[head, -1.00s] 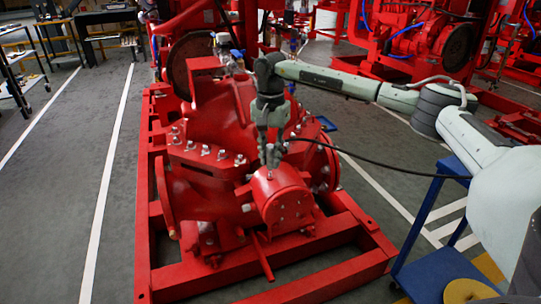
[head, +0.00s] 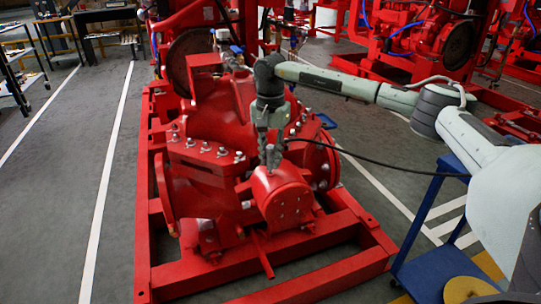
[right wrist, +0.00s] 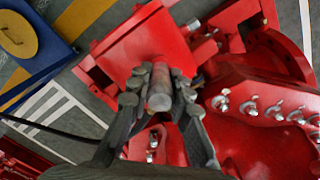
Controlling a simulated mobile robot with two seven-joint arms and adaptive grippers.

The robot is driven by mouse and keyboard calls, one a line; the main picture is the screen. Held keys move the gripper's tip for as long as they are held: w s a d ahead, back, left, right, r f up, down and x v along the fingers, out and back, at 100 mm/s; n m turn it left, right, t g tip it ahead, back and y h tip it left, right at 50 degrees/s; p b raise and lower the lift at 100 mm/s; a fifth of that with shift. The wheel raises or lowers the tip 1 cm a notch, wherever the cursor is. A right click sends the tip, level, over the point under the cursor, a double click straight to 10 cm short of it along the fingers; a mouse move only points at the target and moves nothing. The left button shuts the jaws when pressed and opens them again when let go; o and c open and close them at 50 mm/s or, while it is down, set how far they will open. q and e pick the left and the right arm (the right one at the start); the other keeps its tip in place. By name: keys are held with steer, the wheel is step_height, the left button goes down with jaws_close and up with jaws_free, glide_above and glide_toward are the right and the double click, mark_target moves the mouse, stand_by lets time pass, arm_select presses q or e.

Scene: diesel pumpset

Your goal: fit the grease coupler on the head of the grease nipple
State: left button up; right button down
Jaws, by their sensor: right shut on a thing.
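My right gripper (head: 272,165) is shut on the grease coupler, just above the top of the red round bearing housing (head: 287,200). In the right wrist view the coupler (right wrist: 160,92) is a grey metal cylinder between the two dark fingers, its end pointing toward the red housing (right wrist: 143,45). A black hose (head: 390,167) runs from the gripper off to the right. The grease nipple is hidden behind the coupler and fingers, so I cannot tell whether the coupler touches it. My left gripper is not in view.
The red pump casing (head: 215,110) with bolted flanges stands close beside the gripper. A red base frame (head: 330,232) surrounds it below. A blue cart (head: 440,270) with a yellow disc (head: 468,290) is at the lower right.

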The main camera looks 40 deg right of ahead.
mark_target(270, 146)
steer(key=shift+f+b, duration=0.4)
steer(key=shift+f, duration=0.45)
steer(key=c, duration=1.3)
jaws_free()
step_height(270, 146, up, 12)
